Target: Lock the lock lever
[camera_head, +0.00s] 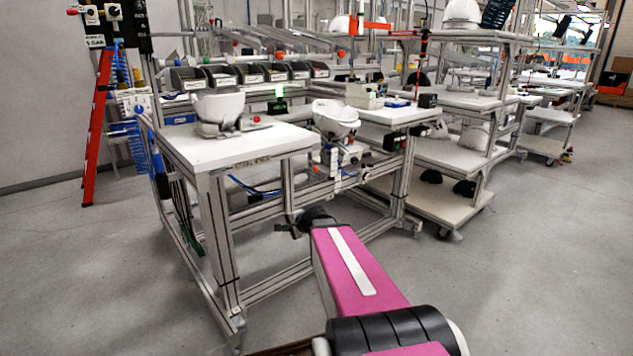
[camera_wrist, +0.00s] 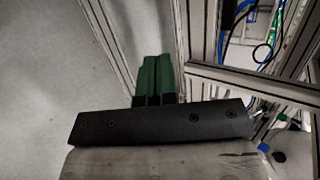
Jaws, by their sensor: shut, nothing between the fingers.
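My gripper shows in the wrist view with its two green fingers (camera_wrist: 157,76) side by side, shut and empty. In the head view the dark end of my arm (camera_head: 302,222) is low in front of the workbench, below the table tops and apart from the shells. A white helmet shell (camera_head: 335,112) sits tilted on a fixture (camera_head: 338,152) with small coloured knobs between the two table tops. Another white shell (camera_head: 219,106) stands on a holder on the left table, with a small red knob beside it. I cannot tell which small part is the lock lever.
The left white table top (camera_head: 265,142) and its metal frame (camera_head: 222,240) stand close to my arm. Blue cables (camera_head: 252,190) hang under it. Grey bins (camera_head: 222,77) line the back. A red ladder (camera_head: 98,125) leans at the left. The floor in front is clear.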

